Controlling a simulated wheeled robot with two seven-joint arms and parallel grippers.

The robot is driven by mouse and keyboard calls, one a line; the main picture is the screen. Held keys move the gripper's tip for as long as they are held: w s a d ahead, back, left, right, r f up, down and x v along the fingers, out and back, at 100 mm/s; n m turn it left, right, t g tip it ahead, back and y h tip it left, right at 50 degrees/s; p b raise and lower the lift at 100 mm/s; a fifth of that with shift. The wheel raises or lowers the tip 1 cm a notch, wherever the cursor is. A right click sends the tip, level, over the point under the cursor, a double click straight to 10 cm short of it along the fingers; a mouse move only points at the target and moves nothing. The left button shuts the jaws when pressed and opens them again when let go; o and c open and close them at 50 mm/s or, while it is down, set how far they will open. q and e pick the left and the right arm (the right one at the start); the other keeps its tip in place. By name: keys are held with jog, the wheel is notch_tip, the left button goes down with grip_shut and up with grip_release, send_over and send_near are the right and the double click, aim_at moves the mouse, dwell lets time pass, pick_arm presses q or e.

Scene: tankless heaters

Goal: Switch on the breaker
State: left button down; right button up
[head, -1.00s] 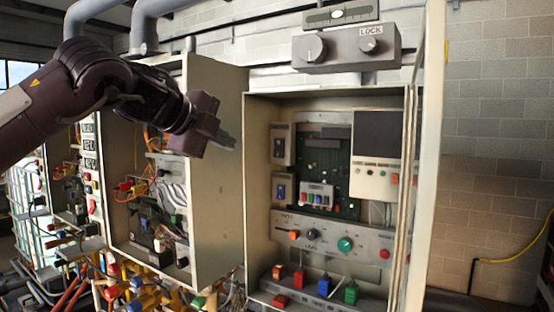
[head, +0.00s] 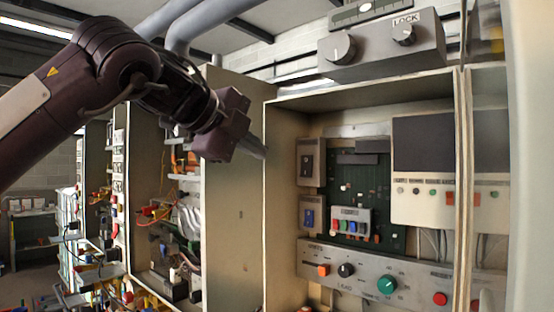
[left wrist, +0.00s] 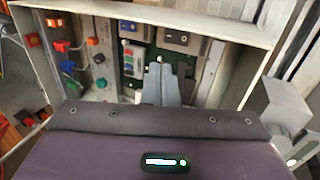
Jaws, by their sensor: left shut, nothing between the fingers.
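The open breaker cabinet (head: 283,150) stands right of centre in the head view. On its inner left side are two switch units: an upper one with a dark rocker (head: 307,163) and a lower one with a blue rocker (head: 308,215). I cannot tell whether either is on. In the left wrist view the dark rocker (left wrist: 176,38) and blue rocker (left wrist: 128,27) lie beyond my fingers. My left gripper (head: 260,150) is shut and empty, near the cabinet's left edge and apart from the switches. It also shows in the left wrist view (left wrist: 165,74). My right gripper is out of view.
A circuit board (head: 365,190), a white button module (head: 350,221) and a knob panel (head: 365,276) fill the cabinet. A lock box (head: 380,45) sits on top. The open door (head: 463,190) stands at right. Another wired cabinet (head: 235,200) is at left.

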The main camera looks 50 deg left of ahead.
pick_arm(q)
jog(key=p, duration=0.2)
send_near(305, 176)
jog(key=p+x, duration=0.4)
jog(key=x, duration=0.2)
jog(key=shift+w, duration=0.2)
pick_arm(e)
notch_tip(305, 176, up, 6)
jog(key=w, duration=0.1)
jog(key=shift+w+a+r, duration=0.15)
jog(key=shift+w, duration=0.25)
pick_arm(q)
jog(key=shift+f, duration=0.1)
